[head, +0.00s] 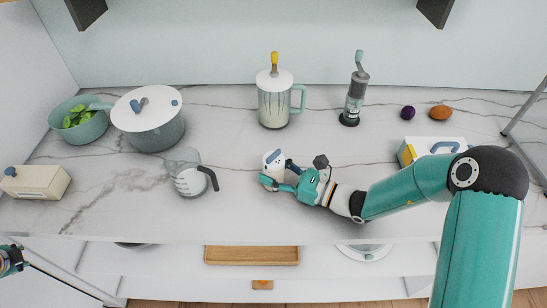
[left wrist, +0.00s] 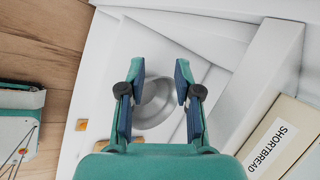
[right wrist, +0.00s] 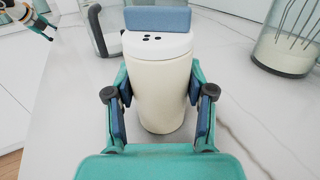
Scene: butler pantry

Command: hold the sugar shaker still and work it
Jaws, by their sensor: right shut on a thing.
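The sugar shaker (head: 273,161) stands on the marble counter near its front edge, in the middle of the head view. In the right wrist view the shaker (right wrist: 160,95) is a cream cup with a white lid, small dark holes and a blue part on top. It looks upright. My right gripper (head: 284,174) is shut on it, with one finger on each side of its body in the right wrist view (right wrist: 160,90). My left gripper (head: 12,260) is low at the left edge, away from the shaker. In the left wrist view (left wrist: 160,82) its fingers are apart with nothing between them.
A glass jug (head: 188,178) stands left of the shaker. Behind are a lidded pot (head: 150,122), a green-handled pitcher (head: 272,105) and a grinder (head: 354,92). A shortbread box (head: 36,182) is at far left. A wooden tray (head: 252,255) lies on the lower shelf.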

